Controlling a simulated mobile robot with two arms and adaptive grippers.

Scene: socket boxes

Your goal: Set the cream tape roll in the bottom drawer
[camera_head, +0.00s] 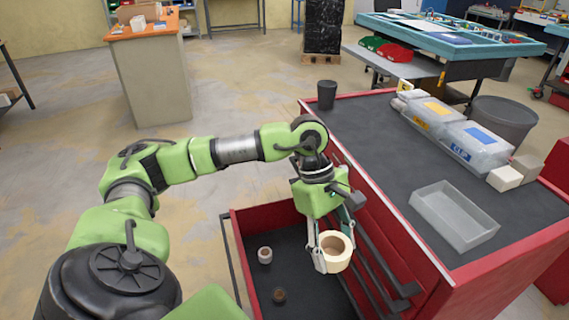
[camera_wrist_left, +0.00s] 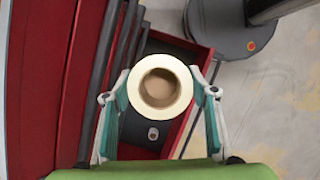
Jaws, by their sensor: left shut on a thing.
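The cream tape roll (camera_head: 337,249) is held between the fingers of my left gripper (camera_head: 326,250). In the left wrist view, the roll (camera_wrist_left: 160,88) sits between both fingertips of the gripper (camera_wrist_left: 160,92), its hole facing the camera. The open bottom drawer (camera_head: 262,212) of the red cabinet is below and around the gripper in the head view. The drawer (camera_wrist_left: 190,50) also shows under the roll in the wrist view. The roll is above the drawer floor; the exact height is hard to tell. My right gripper is not in view.

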